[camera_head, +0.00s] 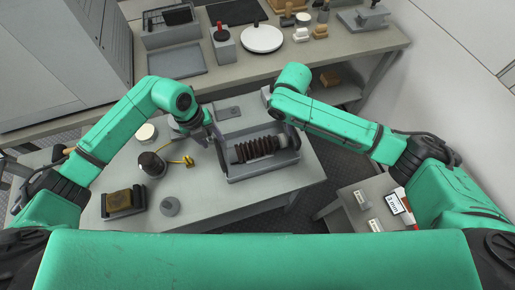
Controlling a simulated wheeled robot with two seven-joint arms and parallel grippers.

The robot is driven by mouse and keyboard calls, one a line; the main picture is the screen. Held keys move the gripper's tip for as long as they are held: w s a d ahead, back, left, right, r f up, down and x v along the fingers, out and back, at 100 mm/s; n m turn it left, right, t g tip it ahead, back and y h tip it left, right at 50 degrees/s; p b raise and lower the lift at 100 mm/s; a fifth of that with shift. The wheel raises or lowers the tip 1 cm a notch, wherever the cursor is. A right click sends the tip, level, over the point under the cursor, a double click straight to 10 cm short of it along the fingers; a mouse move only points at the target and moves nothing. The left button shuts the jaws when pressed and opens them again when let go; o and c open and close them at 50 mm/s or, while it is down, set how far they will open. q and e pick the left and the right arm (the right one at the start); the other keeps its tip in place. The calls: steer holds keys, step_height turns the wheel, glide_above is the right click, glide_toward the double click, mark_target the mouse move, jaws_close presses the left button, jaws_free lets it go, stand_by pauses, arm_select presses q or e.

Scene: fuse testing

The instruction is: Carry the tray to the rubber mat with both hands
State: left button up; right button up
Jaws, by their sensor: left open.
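The grey tray (264,171) stands on the near table, with a dark ribbed cylinder (260,148) lying in it. My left gripper (210,137) is open at the tray's left end; I cannot tell whether it touches the tray. My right arm reaches over the tray's far right side. My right gripper (272,108) is mostly hidden by its own wrist, so its jaws are unclear. A black mat (238,12), which looks like the rubber mat, lies on the far bench.
The far bench holds a white round plate (262,39), a red-knobbed device (222,45) and a rack (170,28). A floor gap separates the tables.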

mark_target(217, 145)
arm_select(q)
steer(key=f, duration=0.3)
steer(key=d+f, duration=0.1)
steer(key=f, duration=0.1)
steer(key=shift+w+f, duration=0.3)
steer(key=shift+w, duration=0.05)
arm_select(e)
steer(key=f, duration=0.3)
steer(key=d+f, duration=0.1)
steer(key=f, duration=0.1)
steer(key=shift+w+f, duration=0.35)
arm_select(q)
steer(key=shift+s, duration=0.1)
arm_select(e)
steer(key=shift+s, duration=0.1)
arm_select(q)
steer(key=shift+c, duration=0.6)
arm_select(e)
steer(key=shift+r, duration=0.1)
steer(key=shift+c, duration=0.6)
arm_select(q)
steer(key=c, duration=0.6)
arm_select(e)
jaws_close()
arm_select(q)
jaws_close()
steer(key=shift+r, duration=0.15)
